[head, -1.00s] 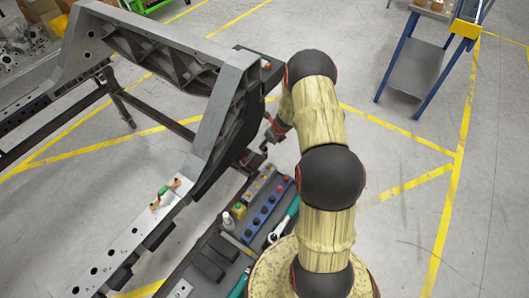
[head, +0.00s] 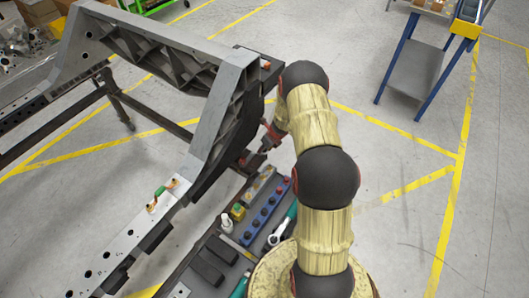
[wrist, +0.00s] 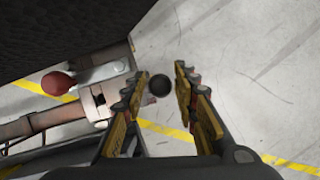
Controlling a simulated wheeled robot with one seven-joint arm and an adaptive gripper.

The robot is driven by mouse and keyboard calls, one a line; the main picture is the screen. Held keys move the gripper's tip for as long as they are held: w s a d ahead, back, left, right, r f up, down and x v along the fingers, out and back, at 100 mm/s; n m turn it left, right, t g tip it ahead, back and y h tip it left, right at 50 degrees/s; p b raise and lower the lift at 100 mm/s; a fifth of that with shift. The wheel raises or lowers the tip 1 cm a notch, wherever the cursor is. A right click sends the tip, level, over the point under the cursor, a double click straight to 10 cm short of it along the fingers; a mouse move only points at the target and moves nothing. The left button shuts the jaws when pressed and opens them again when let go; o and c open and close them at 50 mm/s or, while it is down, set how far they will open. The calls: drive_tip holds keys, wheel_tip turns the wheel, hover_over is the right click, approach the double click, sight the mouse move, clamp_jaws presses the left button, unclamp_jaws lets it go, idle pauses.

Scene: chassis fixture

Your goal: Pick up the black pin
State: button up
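A dark round knob (wrist: 160,85), apparently the head of the black pin, shows in the wrist view between my fingertips. Its shaft is hidden. My gripper (wrist: 161,78) is open, with the knob nearer the left finger and a gap to the right finger. I cannot tell whether the knob is level with the tips or beyond them. In the head view my gripper (head: 258,157) is small and partly hidden, beside the frame's dark inner side and above the far end of the tool tray. The pin cannot be made out there.
The large grey chassis frame (head: 208,130) stands close on the left. The tray holds a blue rack (head: 265,213) with several dark knobs and a red one, plus green-handled tools. A red knob (wrist: 58,85) lies left of my fingers. Floor to the right is clear.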

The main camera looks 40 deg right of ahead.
drive_tip(key=c, duration=0.6)
clamp_jaws()
drive_tip(key=shift+r, duration=0.1)
drive_tip(key=shift+r+p, duration=0.35)
drive_tip(key=shift+r, duration=0.25)
wheel_tip(320, 180, up, 6)
drive_tip(key=p, duration=0.3)
drive_tip(key=shift+r, duration=0.1)
drive_tip(key=s+d, duration=0.3)
drive_tip(key=s, duration=0.5)
drive_tip(key=s+d, duration=0.3)
drive_tip(key=s, duration=0.6)
drive_tip(key=shift+f, duration=0.25)
drive_tip(key=shift+r+p, duration=0.15)
drive_tip(key=shift+p, duration=0.25)
